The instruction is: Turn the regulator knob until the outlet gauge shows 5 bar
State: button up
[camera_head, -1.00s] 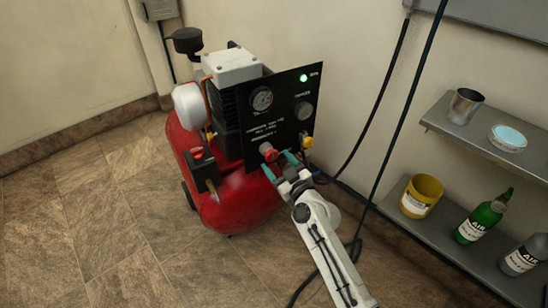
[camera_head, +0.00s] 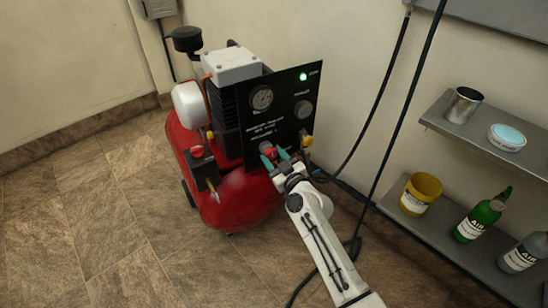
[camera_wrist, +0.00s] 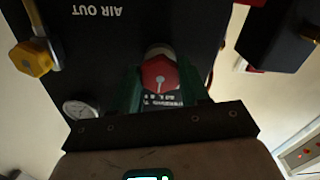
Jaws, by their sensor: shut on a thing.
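The red regulator knob (camera_head: 267,147) is on the lower part of the compressor's black panel (camera_head: 284,128). My gripper (camera_head: 275,158) is shut on it, with one green finger on each side. In the wrist view the knob (camera_wrist: 158,74) is a red hexagonal face with a pale pointer line, between the fingers. Two round gauges, a left one (camera_head: 262,98) and a right one (camera_head: 303,109), sit higher on the panel. Their needles are too small to read. The wrist view shows part of one gauge (camera_wrist: 82,108), also unreadable.
A yellow fitting (camera_head: 307,140) is right of the knob; "AIR OUT" stands near a yellow fitting (camera_wrist: 32,58) in the wrist view. The red tank (camera_head: 240,203) is below the panel. Shelves (camera_head: 455,228) with a yellow cup and bottles stand at right. Floor at left is clear.

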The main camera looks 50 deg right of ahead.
jog(key=shift+c, duration=1.3)
jog(key=shift+m, duration=0.4)
jog(key=m, duration=0.3)
jog(key=shift+m, duration=2.5)
jog(key=o, duration=1.1)
jog(key=shift+c, duration=0.2)
